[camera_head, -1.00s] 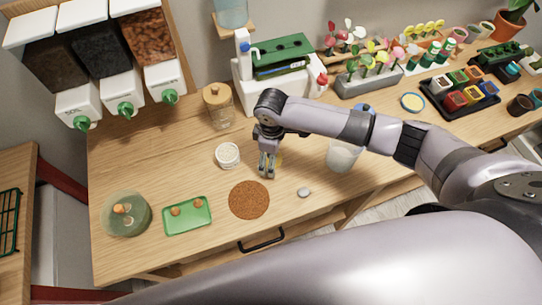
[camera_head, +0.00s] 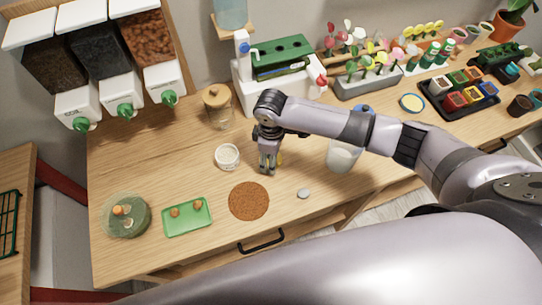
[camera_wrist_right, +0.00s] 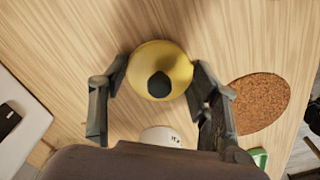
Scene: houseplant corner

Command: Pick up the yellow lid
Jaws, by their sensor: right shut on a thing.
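The yellow lid (camera_wrist_right: 174,54), round with a dark knob, lies between the two fingers of my right gripper (camera_wrist_right: 160,76) in the right wrist view. The fingers are shut on its opposite sides. In the head view my right gripper (camera_head: 267,168) points down at the wooden table, between the white pot and the cork mat. Only a sliver of the lid (camera_head: 281,158) shows there behind the fingers. I cannot tell whether the lid touches the table. My left gripper is out of view.
A small white pot (camera_head: 227,156) stands left of the gripper, and a round cork mat (camera_head: 249,201) lies in front. A grey pebble (camera_head: 304,193), a green tray (camera_head: 187,217) and a white container (camera_head: 341,157) are nearby. A lidded jar (camera_head: 217,106) stands behind.

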